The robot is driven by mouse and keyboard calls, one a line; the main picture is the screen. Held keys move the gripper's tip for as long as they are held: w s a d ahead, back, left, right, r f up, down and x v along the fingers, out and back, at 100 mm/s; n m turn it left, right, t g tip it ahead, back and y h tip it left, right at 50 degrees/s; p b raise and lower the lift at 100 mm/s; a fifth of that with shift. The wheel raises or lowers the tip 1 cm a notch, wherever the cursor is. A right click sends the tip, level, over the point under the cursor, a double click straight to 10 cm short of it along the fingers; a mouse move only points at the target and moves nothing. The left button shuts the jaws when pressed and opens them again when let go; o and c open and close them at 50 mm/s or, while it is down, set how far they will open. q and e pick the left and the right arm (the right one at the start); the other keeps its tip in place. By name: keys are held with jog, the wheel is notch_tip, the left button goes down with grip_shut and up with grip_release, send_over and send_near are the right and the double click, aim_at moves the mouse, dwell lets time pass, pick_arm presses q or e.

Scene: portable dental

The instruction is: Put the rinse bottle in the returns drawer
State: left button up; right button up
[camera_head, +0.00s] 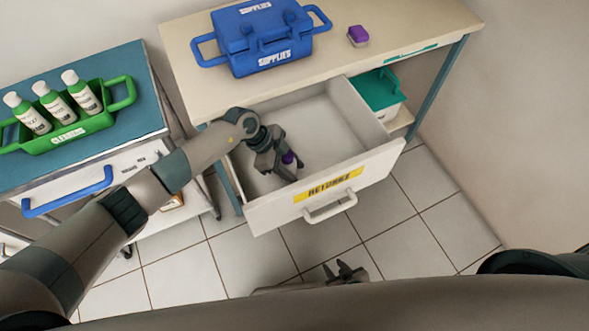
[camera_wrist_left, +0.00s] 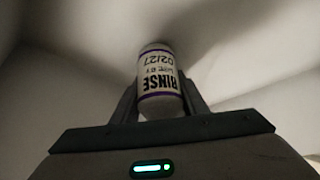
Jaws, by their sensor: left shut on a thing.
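The rinse bottle (camera_wrist_left: 158,82) is white with purple bands and a RINSE label, and it sits between my left gripper's fingers in the left wrist view. In the head view only a purple bit of it (camera_head: 288,158) shows. My left gripper (camera_head: 283,168) is shut on the bottle, over the inside of the open drawer (camera_head: 262,218), near its left front. The drawer is white with a yellow label and a front handle. Whether the bottle touches the drawer floor cannot be told. My right gripper (camera_head: 345,270) is low in front of the drawer, empty, its fingers apart.
A blue supplies case (camera_head: 262,42) and a purple item (camera_head: 358,36) stand on the cream table (camera_head: 190,50) above. A teal bin (camera_head: 378,90) sits right of the drawer. A green caddy (camera_head: 110,117) with white-green bottles stands on the left cart. The drawer's middle is clear.

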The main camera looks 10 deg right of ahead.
aim_at(288, 161)
pick_arm(q)
jog(key=shift+f, duration=0.1)
jog(key=o, duration=1.2)
jog(key=v, duration=1.2)
jog(key=shift+s, duration=0.1)
